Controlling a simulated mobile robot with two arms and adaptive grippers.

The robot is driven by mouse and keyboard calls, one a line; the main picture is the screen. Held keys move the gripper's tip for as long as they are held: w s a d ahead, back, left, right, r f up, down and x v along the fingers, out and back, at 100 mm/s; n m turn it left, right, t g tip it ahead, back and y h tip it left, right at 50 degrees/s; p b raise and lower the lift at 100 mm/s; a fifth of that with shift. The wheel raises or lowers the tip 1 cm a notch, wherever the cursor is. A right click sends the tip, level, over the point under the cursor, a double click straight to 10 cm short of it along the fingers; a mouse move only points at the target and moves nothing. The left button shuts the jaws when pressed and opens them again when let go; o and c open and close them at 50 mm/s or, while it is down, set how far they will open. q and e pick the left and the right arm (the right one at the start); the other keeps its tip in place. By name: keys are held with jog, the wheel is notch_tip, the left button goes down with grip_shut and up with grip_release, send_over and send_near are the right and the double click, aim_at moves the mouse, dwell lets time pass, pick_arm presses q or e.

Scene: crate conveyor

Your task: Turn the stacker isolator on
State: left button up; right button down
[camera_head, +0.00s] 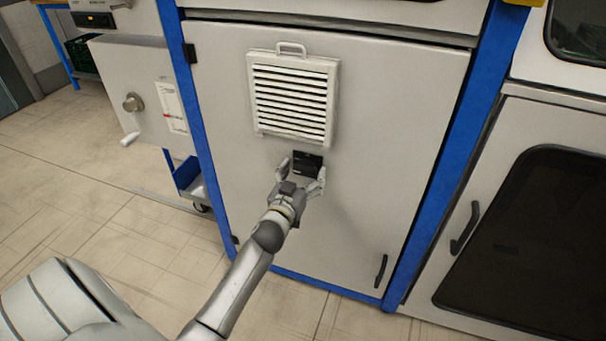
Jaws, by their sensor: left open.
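A small dark block (308,159), likely the isolator, is on the light grey cabinet door (390,150), just below a louvred vent. Its lower part is hidden by my left gripper, so I cannot tell its switch position. My left gripper (303,169) is open, with one finger to the left of the block and one to the right. I cannot tell whether the fingers touch it. My right gripper is out of view.
The white vent (292,97) with a top handle is just above the gripper. A grey box with a round knob (133,102) and a crank handle (130,139) stands at left. Blue posts (458,150) flank the door. A dark-windowed door is at right. Tiled floor is open at lower left.

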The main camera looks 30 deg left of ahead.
pick_arm(q)
jog(key=c, duration=1)
